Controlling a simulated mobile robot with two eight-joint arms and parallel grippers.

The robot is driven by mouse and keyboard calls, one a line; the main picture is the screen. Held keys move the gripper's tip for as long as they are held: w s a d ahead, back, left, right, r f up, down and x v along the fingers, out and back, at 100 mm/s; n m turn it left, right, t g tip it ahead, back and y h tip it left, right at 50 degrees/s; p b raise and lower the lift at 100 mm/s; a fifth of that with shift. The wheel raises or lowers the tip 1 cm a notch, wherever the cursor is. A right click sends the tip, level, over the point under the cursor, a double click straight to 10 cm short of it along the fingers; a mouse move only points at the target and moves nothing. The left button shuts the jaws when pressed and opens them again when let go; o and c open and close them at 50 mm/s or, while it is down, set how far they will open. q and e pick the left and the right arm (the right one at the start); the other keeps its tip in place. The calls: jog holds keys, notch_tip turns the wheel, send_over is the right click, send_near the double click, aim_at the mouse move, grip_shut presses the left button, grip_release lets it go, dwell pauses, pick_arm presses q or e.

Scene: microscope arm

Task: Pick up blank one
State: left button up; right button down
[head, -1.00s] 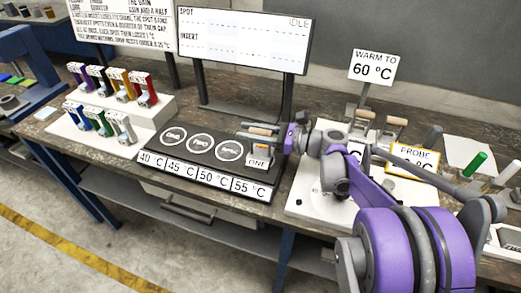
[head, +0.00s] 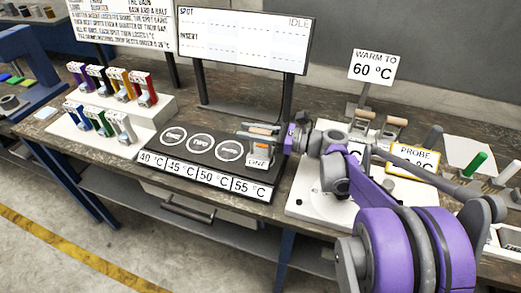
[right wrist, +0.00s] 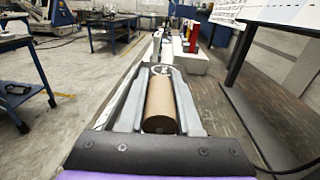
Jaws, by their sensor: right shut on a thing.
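Blank one (head: 257,161) bears a white label reading ONE and has a wooden cylinder handle on top. It is at the right end of the dark plate with the temperature labels. My right gripper (head: 262,133) is shut on the wooden handle. In the right wrist view the brown handle (right wrist: 160,104) lies lengthwise between the two grey fingers (right wrist: 160,100). I cannot tell whether the blank's underside touches the plate. My left gripper is out of view.
The dark plate (head: 188,152) has ringed spots and labels from 40 to 55 °C. Two other wooden-handled pieces (head: 364,114) stand behind my right arm. A white stepped rack (head: 160,108) holds several coloured pieces at left. A display board (head: 243,38) stands behind.

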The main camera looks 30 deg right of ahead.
jog(key=shift+r, duration=0.15)
dwell(0.5)
notch_tip(320, 180, up, 10)
jog(key=shift+f+p, duration=0.25)
jog(key=shift+p, duration=0.4)
jog(key=shift+r, duration=0.15)
jog(key=shift+s, duration=0.1)
